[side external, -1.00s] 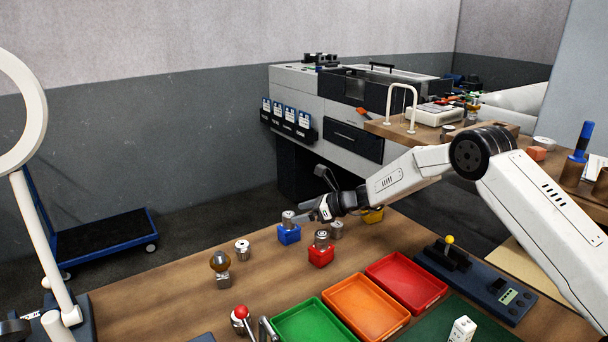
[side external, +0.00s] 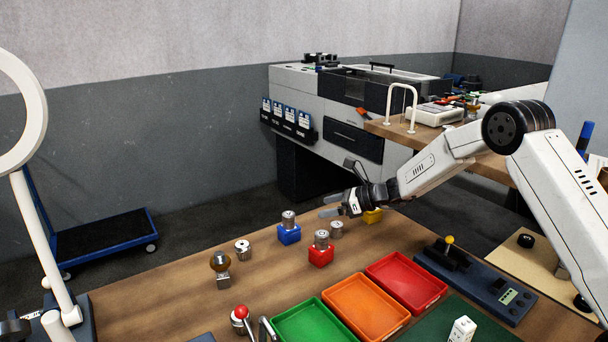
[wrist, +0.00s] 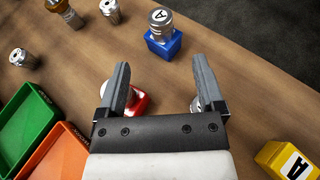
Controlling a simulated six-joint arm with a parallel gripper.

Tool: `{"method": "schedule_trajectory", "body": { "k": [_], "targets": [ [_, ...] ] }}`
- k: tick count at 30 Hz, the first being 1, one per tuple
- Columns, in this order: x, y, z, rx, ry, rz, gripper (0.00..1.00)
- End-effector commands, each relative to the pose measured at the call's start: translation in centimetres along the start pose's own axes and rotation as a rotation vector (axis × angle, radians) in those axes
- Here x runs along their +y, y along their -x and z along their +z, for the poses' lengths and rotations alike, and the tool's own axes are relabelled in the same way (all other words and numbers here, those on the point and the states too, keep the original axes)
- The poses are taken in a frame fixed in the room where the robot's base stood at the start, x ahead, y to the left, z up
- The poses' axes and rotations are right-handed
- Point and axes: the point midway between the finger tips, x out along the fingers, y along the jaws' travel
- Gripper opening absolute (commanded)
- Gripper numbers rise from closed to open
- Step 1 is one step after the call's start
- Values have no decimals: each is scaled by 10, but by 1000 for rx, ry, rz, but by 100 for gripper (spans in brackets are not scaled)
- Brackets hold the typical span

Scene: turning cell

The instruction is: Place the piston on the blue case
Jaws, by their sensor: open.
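The blue case (side external: 289,236) stands on the wooden bench, and a silver cylindrical piston (side external: 288,219) sits upright on top of it. My gripper (side external: 331,205) is to the right of the blue case, apart from the piston. In the wrist view my gripper (wrist: 161,66) is open, with nothing between its fingertips and the blue case beyond them.
A red case (side external: 320,258) carries another metal cylinder (side external: 321,240). A loose metal part (side external: 336,230) stands beside it, and a yellow case (side external: 373,216) is near my gripper. Another metal part (side external: 242,249) stands left. Green (side external: 312,322), orange and red trays lie in front.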

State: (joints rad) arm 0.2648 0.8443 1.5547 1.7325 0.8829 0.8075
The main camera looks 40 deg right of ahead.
Motion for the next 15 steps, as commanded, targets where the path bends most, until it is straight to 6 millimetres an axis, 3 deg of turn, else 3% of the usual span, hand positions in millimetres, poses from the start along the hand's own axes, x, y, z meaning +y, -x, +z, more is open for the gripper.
{"method": "schedule_trajectory", "body": {
  "k": [10, 15],
  "targets": [
    [2, 0, 0, 6, 9, 4, 87],
    [16, 3, -3, 57, 79, 36, 87]
  ]
}}
